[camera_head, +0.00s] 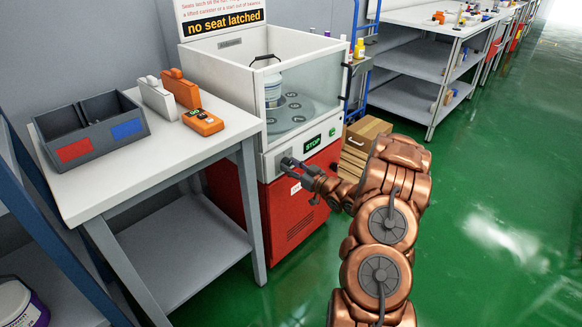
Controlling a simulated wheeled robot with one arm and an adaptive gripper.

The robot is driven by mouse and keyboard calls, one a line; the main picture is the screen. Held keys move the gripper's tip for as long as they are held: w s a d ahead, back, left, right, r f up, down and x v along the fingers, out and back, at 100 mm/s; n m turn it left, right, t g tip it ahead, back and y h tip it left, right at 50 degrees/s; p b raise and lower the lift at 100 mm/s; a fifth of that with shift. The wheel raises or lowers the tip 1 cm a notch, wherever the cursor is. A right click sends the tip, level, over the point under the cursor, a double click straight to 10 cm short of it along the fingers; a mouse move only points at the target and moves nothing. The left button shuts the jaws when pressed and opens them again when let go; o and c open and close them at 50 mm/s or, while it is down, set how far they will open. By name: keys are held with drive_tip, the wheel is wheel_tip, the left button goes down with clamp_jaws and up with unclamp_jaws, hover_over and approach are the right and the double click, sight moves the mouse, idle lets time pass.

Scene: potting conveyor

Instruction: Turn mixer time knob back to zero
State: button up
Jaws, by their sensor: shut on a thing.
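The mixer (293,225) is a white and red cabinet with a clear front window and a turntable (290,112) inside. Its front panel carries a green-lit STOP display (312,143) and a lower control area where the time knob sits. My gripper (287,163) is at this panel, left of and below the display, with its fingers shut on the time knob. The fingers hide most of the knob, so its pointer and setting cannot be read. A white canister (272,90) with a dark handle stands inside the mixer.
A white table (150,180) on the left holds a grey bin (90,128) with red and blue labels, plus orange and white devices (203,122). Cardboard boxes (362,140) stand right of the mixer. Shelving (412,60) is behind. The green floor at right is clear.

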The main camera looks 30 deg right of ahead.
drive_tip(key=shift+c, duration=1.1)
drive_tip(key=shift+f, duration=0.1)
drive_tip(key=n+b, duration=0.5)
drive_tip(key=shift+f+n, duration=0.1)
drive_tip(key=shift+n, duration=0.2)
drive_tip(key=n+b, duration=0.3)
drive_tip(key=b, duration=0.1)
drive_tip(key=shift+d, duration=0.1)
drive_tip(key=n+b, duration=0.2)
drive_tip(key=shift+n+b, duration=0.3)
drive_tip(key=shift+n, duration=0.1)
drive_tip(key=shift+r+n, duration=0.2)
drive_tip(key=shift+n, duration=0.1)
drive_tip(key=shift+b, duration=0.35)
